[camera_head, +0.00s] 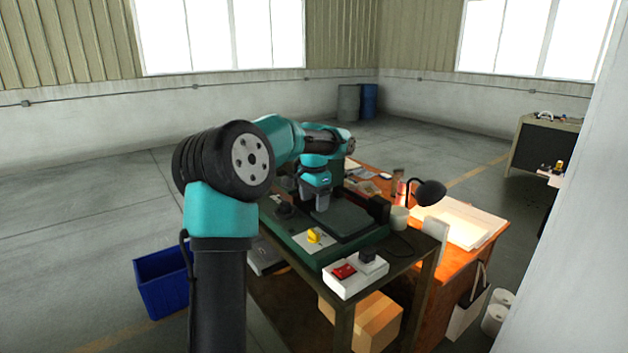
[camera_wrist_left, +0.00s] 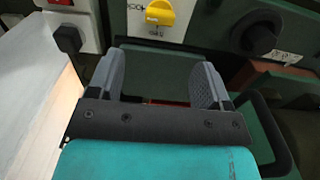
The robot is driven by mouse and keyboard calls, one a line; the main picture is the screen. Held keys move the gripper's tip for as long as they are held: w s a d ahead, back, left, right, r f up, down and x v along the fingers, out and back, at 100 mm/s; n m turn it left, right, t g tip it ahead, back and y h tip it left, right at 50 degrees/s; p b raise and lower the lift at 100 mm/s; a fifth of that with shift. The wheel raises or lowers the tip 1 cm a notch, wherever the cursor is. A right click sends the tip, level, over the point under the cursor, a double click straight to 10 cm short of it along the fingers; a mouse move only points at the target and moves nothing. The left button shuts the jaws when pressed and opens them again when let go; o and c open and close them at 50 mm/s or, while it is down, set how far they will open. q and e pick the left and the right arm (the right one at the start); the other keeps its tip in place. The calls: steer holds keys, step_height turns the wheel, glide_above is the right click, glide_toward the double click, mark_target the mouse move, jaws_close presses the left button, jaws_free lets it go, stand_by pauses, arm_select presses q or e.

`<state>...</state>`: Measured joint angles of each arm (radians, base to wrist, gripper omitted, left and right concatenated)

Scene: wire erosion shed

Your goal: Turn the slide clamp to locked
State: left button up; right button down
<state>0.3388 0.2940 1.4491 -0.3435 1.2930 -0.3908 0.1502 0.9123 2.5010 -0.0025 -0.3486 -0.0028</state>
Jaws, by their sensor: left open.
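The likely slide clamp is a yellow knob (camera_head: 314,236) on a white plate at the front of the green machine. It also shows in the wrist view (camera_wrist_left: 158,13) at the top, with partly readable lettering including "lock" beside it. I cannot tell its exact setting. My left gripper (camera_head: 320,206) hangs over the machine's dark bed, behind the knob in the head view. In the wrist view its two grey fingers (camera_wrist_left: 160,68) are spread and empty, with the knob beyond the tips and apart from them. My right gripper is not in view.
A black knob (camera_head: 285,210) stands left of the yellow one. A white box (camera_head: 346,287) with a red switch (camera_head: 343,271) sits at the front corner. A black lamp (camera_head: 430,192) and papers (camera_head: 460,222) are on the orange desk at right. A blue bin (camera_head: 163,284) stands left.

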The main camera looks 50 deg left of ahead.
arm_select(q)
step_height(320, 180, up, 6)
steer(key=shift+r, duration=0.2)
stand_by(0.4)
